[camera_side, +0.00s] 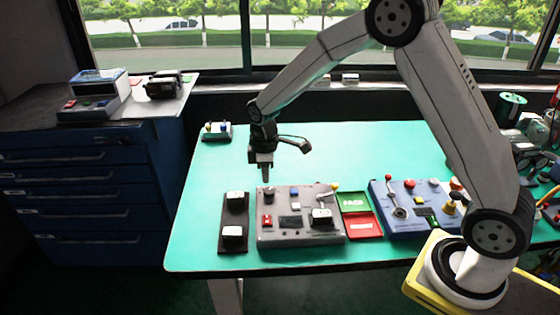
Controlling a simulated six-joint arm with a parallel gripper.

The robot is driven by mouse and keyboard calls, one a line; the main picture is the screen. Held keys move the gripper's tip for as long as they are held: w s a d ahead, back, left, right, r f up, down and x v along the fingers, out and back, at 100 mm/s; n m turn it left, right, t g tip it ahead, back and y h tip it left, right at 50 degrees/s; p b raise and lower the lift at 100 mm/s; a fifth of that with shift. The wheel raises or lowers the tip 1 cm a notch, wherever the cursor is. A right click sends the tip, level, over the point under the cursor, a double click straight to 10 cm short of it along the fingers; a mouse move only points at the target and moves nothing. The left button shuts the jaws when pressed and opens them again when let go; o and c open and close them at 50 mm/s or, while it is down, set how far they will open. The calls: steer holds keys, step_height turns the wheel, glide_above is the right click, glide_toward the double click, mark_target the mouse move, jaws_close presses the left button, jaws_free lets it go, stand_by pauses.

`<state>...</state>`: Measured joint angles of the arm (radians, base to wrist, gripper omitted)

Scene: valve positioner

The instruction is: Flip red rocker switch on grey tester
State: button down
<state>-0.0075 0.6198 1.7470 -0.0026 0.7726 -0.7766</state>
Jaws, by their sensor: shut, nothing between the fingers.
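The grey tester (300,236) sits on the green table, near its front edge. My gripper (266,181) points down above the tester's back left corner, a little above and behind the red switch in the picture. Its fingers are together and hold nothing. I cannot tell whether the fingertips touch the tester; they appear apart from the switch.
A dark plate (233,203) with white-topped blocks lies left of the tester. Green and red trays (356,203) and a blue control box (415,225) with levers and knobs stand to the right. A small button box (217,131) is at the back left. The table behind the tester is clear.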

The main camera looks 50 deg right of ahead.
mark_target(267, 220)
steer(key=shift+w, duration=0.1)
steer(key=shift+w+d+f, duration=0.1)
steer(key=shift+w+d, duration=0.35)
steer(key=shift+d, duration=0.05)
steer(key=shift+f, duration=7.05)
steer(key=shift+f, duration=0.15)
steer(key=shift+s+a+r, duration=0.3)
steer(key=shift+s+a, duration=0.2)
